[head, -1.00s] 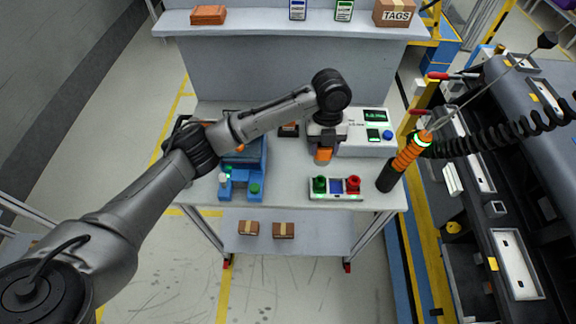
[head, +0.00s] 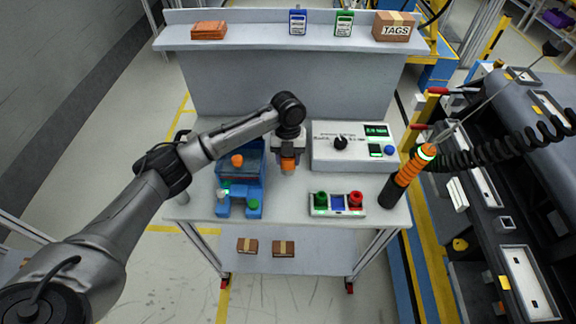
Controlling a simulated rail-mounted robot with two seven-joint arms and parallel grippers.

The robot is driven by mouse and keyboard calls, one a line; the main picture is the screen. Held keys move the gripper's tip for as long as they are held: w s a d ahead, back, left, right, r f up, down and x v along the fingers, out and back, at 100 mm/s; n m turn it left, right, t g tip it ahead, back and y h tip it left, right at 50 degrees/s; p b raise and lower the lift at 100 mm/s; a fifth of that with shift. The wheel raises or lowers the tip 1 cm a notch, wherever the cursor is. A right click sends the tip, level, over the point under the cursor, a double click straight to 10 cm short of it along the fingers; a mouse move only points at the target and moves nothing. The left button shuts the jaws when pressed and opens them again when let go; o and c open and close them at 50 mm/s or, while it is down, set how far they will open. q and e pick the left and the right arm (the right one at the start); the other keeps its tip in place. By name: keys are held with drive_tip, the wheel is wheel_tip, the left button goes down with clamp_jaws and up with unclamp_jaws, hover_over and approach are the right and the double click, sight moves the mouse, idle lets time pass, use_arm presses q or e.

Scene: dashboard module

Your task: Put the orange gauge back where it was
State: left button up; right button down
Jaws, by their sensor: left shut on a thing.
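My left gripper (head: 288,166) is over the workbench (head: 290,232), just right of a blue tray. It is shut on an orange piece, the orange gauge (head: 288,161), which shows between and below its fingers. The gripper hides most of the gauge, and I cannot tell whether it touches the bench. Another orange piece (head: 237,160) shows at the blue tray (head: 254,173). My right gripper is not in view.
A blue fixture (head: 237,209) with white and green parts stands in front of the tray. A white instrument box (head: 325,155), a panel with green and red knobs (head: 320,211) and an orange-black cylinder (head: 407,178) stand to the right. Bare bench lies between the fixture and panel.

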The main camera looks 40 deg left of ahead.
sight(288, 166)
use_arm(q)
wheel_tip(288, 166, down, 4)
drive_tip(key=shift+r+b, duration=0.1)
drive_tip(key=shift+b, duration=0.3)
drive_tip(key=shift+f, duration=0.2)
drive_tip(key=o, duration=1.2)
drive_tip(key=r, duration=0.4)
drive_tip(key=w+r+p, duration=0.1)
drive_tip(key=r, duration=0.3)
drive_tip(key=a+r+p, duration=0.1)
drive_tip(key=r, duration=0.3)
drive_tip(key=shift+w+a+r, duration=0.1)
drive_tip(key=shift+w, duration=0.1)
